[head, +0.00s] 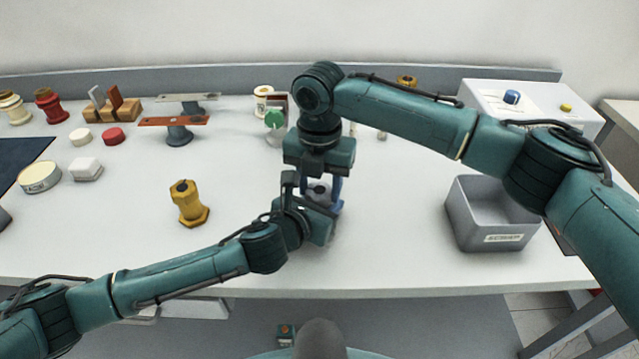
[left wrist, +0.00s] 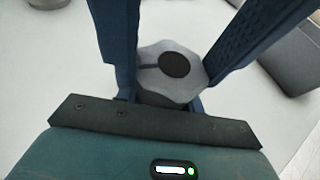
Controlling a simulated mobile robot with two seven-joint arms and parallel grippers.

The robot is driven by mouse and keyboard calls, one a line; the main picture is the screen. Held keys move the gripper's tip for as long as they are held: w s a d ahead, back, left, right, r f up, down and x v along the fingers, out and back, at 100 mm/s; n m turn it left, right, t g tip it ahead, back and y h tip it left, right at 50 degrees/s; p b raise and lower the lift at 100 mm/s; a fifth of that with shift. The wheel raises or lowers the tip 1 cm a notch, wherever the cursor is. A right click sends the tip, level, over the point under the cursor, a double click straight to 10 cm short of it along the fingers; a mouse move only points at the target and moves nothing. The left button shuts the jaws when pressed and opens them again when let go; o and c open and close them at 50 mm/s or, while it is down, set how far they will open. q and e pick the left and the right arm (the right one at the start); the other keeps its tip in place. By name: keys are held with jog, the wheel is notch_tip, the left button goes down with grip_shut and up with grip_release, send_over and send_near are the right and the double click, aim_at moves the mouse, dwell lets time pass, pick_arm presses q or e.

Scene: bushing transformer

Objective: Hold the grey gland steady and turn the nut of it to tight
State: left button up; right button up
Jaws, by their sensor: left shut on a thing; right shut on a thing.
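The grey gland (head: 318,190) stands near the middle of the table, mostly hidden by my grippers in the head view. In the left wrist view its light grey lobed nut (left wrist: 152,79) faces up, with a round black opening and a short dark line on top. The darker gland body (left wrist: 160,98) shows below it. My right gripper (head: 321,187) comes down from above, its blue fingers shut on opposite sides of the nut. My left gripper (head: 323,206) comes in low from the front left, shut around the gland body; its fingertips are largely hidden.
A yellow gland-like part (head: 188,205) stands to the left. A grey bin (head: 470,232) stands to the right, and a white box with knobs (head: 485,95) behind it. Several small parts, including a red bar on a stand (head: 174,121), lie at the back left. The front table strip is clear.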

aim_at(320, 191)
jog(key=o, duration=0.7)
jog(key=shift+r, duration=0.1)
notch_tip(320, 191, up, 12)
jog(key=shift+f, duration=0.1)
jog(key=shift+o, duration=0.3)
